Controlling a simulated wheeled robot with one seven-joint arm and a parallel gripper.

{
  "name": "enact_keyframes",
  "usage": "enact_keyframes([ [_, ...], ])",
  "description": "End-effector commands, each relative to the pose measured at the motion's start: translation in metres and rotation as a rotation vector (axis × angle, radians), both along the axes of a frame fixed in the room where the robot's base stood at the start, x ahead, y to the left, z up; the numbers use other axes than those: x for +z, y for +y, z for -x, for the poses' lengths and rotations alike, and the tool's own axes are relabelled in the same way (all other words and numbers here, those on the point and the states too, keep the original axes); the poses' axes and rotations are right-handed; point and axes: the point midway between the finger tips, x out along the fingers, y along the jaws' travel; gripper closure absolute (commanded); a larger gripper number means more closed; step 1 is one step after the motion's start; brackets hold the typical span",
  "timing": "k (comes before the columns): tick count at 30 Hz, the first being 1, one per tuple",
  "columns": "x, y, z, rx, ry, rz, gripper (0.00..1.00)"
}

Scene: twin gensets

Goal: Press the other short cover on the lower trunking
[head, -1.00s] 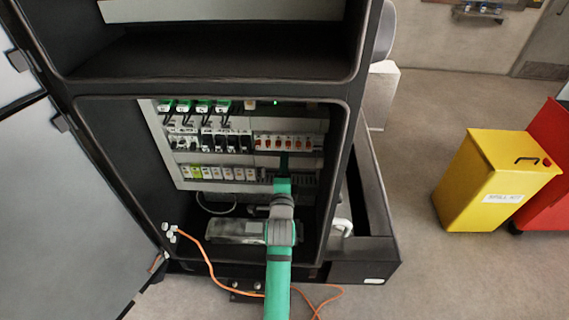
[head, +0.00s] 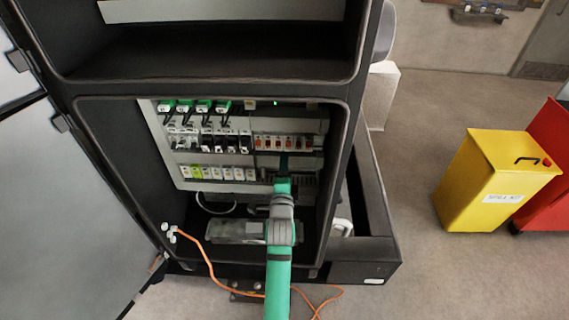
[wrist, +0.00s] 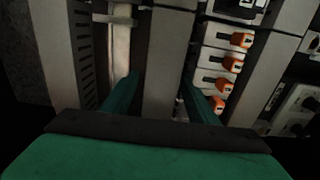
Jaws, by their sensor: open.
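The panel's trunking shows in the head view as a pale grey band (head: 304,162) below the orange-switched breakers (head: 284,142). Below the band is a slotted strip (head: 306,181); it also shows at the left of the wrist view (wrist: 84,70). My gripper (head: 284,162) reaches the panel at this band. In the wrist view my gripper (wrist: 160,98) is open, with one green finger on each side of a plain grey strip (wrist: 168,60). I cannot tell whether this strip is a separate short cover, or whether the fingers touch it. The fingertips are partly in shadow.
The black cabinet frame (head: 338,185) closes in the panel on the right. The open door (head: 70,190) stands at the left. An orange cable (head: 207,262) runs out over the cabinet's lower edge. A yellow spill-kit bin (head: 490,180) stands on the floor at the right.

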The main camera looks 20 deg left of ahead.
Motion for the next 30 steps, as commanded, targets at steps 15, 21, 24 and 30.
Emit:
enact_keyframes([
  [15, 0.003, -0.02, 0.065, 0.001, -0.006, -0.001, 0.4],
  [21, 0.001, -0.027, 0.091, 0.001, -0.002, 0.0, 0.4],
  [24, 0.001, -0.03, 0.099, 0.0, -0.002, 0.0, 0.4],
  [30, 0.001, -0.031, 0.104, -0.001, -0.001, 0.0, 0.4],
])
